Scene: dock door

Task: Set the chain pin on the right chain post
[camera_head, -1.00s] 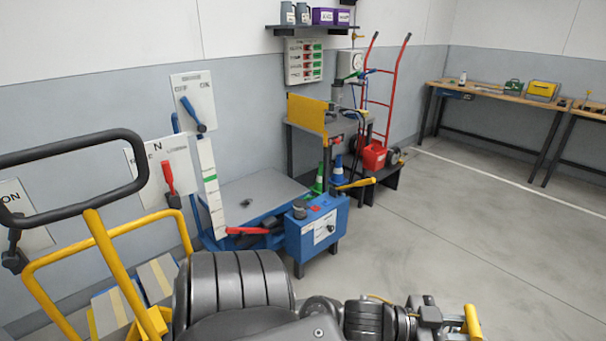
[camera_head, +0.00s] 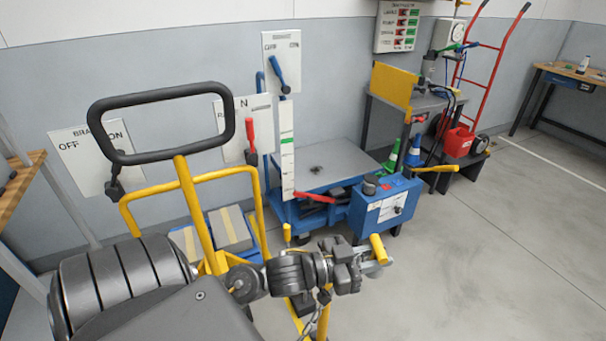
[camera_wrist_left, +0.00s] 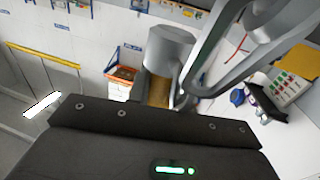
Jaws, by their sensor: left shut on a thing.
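My left arm reaches in from the lower left in the head view. Its gripper (camera_head: 368,261) is shut on a yellow-ended piece (camera_head: 378,246), which I take to be the chain pin. The piece is held up in front of the bare floor, apart from other things. In the left wrist view a grey cylinder (camera_wrist_left: 172,45) and bare metal bars (camera_wrist_left: 215,50) show close to the camera; I cannot tell which part is the pin. I cannot make out the right chain post in either view. My right gripper is not in view.
A yellow cart with a black handle (camera_head: 160,93) stands close behind my left arm. Beyond it are a blue lift table (camera_head: 345,160) and a blue control box (camera_head: 385,213). A red hand truck (camera_head: 487,65) stands at the back wall. The floor (camera_head: 500,250) on the right is clear.

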